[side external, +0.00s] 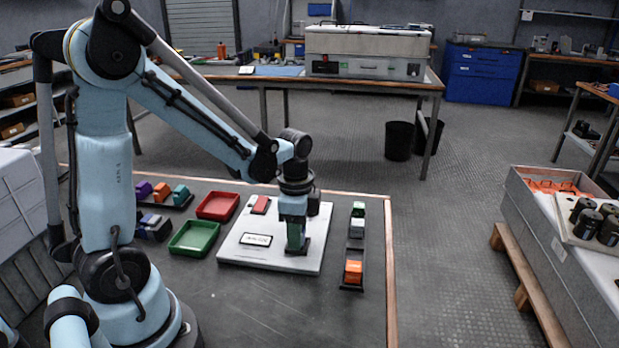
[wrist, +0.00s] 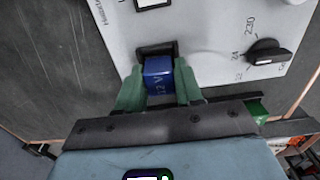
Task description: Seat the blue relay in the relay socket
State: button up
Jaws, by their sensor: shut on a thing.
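The blue relay (wrist: 158,75), marked "12 V", is between the green fingers of my gripper (wrist: 158,90) in the wrist view. My gripper is shut on it. The dark relay socket (wrist: 157,48) lies on the white panel (wrist: 200,35), right at the relay's far end. The relay overlaps the socket's near part in this view; I cannot tell how deep it is in. In the side view my gripper (side external: 296,240) points straight down at the right part of the panel (side external: 235,253). The fingers hide the relay there.
A black knob (wrist: 265,52) stands on the panel to the socket's right. A red tray (side external: 218,206) and a green tray (side external: 194,239) lie left of the panel. A rack with an orange block (side external: 353,271) stands to its right. The table's front is clear.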

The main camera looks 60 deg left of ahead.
jog(key=shift+f, duration=0.2)
jog(key=o, duration=1.1)
jog(key=shift+r, duration=4)
jog(key=shift+s+d+r+n, duration=0.1)
jog(key=shift+d+r+n, duration=0.1)
jog(key=shift+d+n, duration=0.1)
jog(key=s+d+n+t, duration=0.1)
jog(key=d+n+t, duration=0.1)
jog(key=s+d+r+n+t, duration=0.1)
jog(key=d+n+t, duration=0.1)
jog(key=n, duration=0.1)
jog(key=s+d+r+n+t, duration=0.1)
jog(key=d+n+t, duration=0.1)
jog(key=n+t, duration=0.1)
jog(key=shift+r, duration=0.15)
